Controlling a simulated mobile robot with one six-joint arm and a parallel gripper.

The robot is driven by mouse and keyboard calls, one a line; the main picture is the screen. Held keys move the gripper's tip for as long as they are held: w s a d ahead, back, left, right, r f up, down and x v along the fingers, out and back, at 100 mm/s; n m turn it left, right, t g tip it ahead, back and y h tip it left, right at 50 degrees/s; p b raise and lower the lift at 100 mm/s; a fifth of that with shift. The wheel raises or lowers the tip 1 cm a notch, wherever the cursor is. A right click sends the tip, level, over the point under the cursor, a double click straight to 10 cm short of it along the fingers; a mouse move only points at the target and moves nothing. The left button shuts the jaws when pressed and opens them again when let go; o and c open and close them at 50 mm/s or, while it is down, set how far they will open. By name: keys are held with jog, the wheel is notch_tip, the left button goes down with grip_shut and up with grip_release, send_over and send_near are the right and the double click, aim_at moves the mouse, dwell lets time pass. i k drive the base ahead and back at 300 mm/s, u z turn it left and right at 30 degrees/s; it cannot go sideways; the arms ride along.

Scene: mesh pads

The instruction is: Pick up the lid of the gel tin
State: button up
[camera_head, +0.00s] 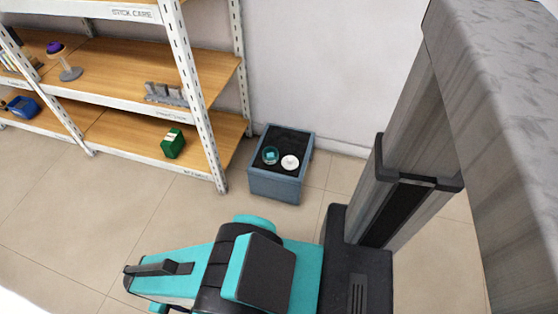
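A small round teal container (270,156) stands on the dark top of a blue-grey box (278,187) near the wall. It looks open, with a paler teal patch inside. A white round piece (290,162) lies just right of it, with a small dark mark at its middle. I cannot tell for sure which of the two is the gel tin and which is its lid. My teal and black arm is in the foreground, well in front of the box. I cannot clearly make out my gripper's fingers, or whether they hold anything.
A metal shelf rack with wooden boards (115,68) stands left of the box. It holds a green box (173,143), a blue item (23,106), a grey slotted holder (165,93) and a purple-topped stand (63,62). Tiled floor (85,200) is clear before the rack.

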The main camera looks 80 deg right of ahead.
aim_at(289, 163)
jog(key=u, duration=0.05)
jog(key=i, duration=1.15)
jog(key=u, duration=0.55)
jog(key=k, duration=0.15)
jog(key=z, duration=3)
